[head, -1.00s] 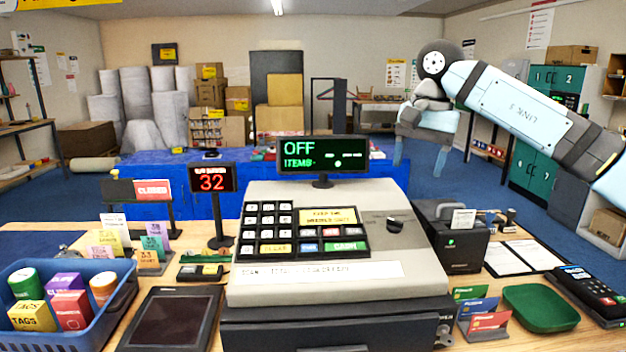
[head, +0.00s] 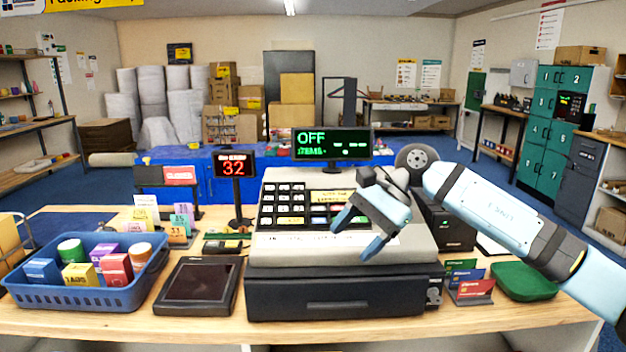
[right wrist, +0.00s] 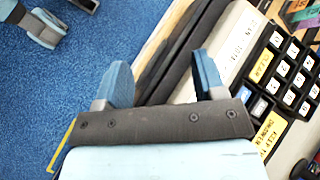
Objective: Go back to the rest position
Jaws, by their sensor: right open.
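My right gripper (head: 358,233) is in front of the cash register (head: 345,291) in the head view, above its keypad end, with its fingers pointing down to the left. The fingers are apart and nothing is between them. In the right wrist view the two blue fingers (right wrist: 162,80) are spread, with the register keypad (right wrist: 290,75) on the right and blue floor on the left. My right arm comes in from the right of the head view. My left gripper does not show clearly in any view.
A blue basket (head: 92,297) of small boxes stands at the left of the wooden counter (head: 150,325). A dark tablet (head: 197,283), a card holder (head: 470,289) and a green tray (head: 524,281) flank the register. A red number display (head: 235,170) stands behind it.

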